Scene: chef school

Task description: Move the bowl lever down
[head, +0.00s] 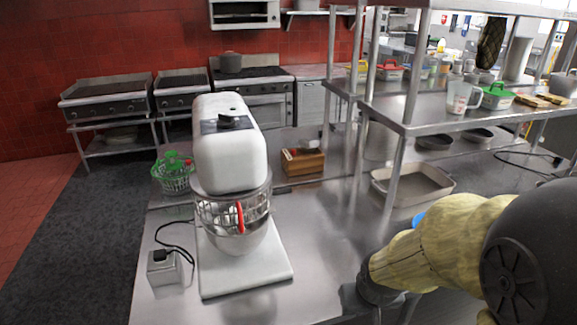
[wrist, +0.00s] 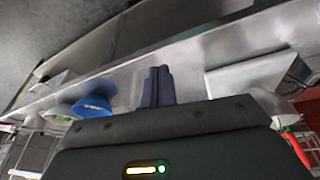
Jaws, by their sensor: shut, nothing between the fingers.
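A white stand mixer (head: 228,140) stands on the steel counter with a metal bowl (head: 236,238) under its head and a wire guard around the bowl's top. The red bowl lever (head: 240,216) shows on the front of the mixer, near the bowl. A red piece that looks like the lever (wrist: 297,149) is at the right edge of the wrist view. My gripper (wrist: 158,72) is shut and empty, with its two dark fingers together. In the head view my arm is at the lower right, apart from the mixer; its fingertips cannot be made out there.
The counter (head: 325,235) between mixer and arm is clear. A grey tray (head: 412,187) and shelf posts stand to the right. A blue bowl (wrist: 93,98) shows in the wrist view. A wooden box (head: 302,161), green-topped basket (head: 174,175) and metal socket box (head: 165,268) surround the mixer.

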